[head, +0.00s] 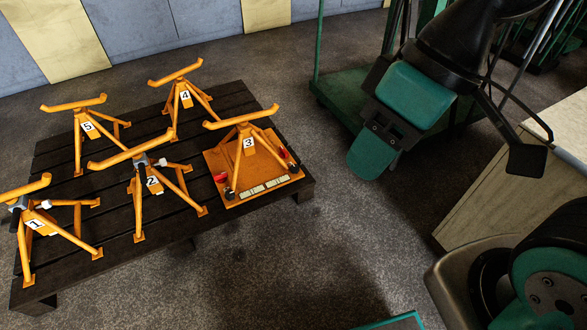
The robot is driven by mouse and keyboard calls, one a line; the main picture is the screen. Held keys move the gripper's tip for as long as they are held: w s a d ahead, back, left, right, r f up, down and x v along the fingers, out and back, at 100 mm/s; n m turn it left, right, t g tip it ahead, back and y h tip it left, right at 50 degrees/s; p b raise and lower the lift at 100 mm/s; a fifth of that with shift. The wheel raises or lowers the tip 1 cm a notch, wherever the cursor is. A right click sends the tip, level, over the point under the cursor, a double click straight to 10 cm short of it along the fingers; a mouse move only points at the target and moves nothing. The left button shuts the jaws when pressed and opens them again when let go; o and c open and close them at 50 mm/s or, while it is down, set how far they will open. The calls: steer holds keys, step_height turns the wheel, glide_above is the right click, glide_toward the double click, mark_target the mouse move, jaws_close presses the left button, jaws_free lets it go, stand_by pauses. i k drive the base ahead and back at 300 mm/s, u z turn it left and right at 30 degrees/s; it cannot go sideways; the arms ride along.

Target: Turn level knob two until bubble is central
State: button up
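An orange base plate (262,187) lies on the right end of the dark slatted pallet, with the orange stand marked 3 (247,143) on it. A small red part (220,178) shows at the plate's left edge and another (283,153) at its right, near dark round parts. I cannot read which is knob two. Pale level strips (251,190) lie along the plate's front edge; their bubbles are too small to make out. My gripper (371,156), teal and black, hangs right of the plate, clear of it. Its fingers overlap in this view, so its opening is hidden.
Orange stands marked 1 (36,224), 2 (152,181), 4 (186,98) and 5 (87,126) fill the rest of the pallet (110,240). A green trolley (345,92) stands behind my gripper. A pale cabinet (490,190) is at right. Floor before the pallet is clear.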

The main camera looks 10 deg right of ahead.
mark_target(295, 168)
steer(key=u, duration=0.2)
steer(key=i, duration=0.95)
steer(key=z, duration=0.3)
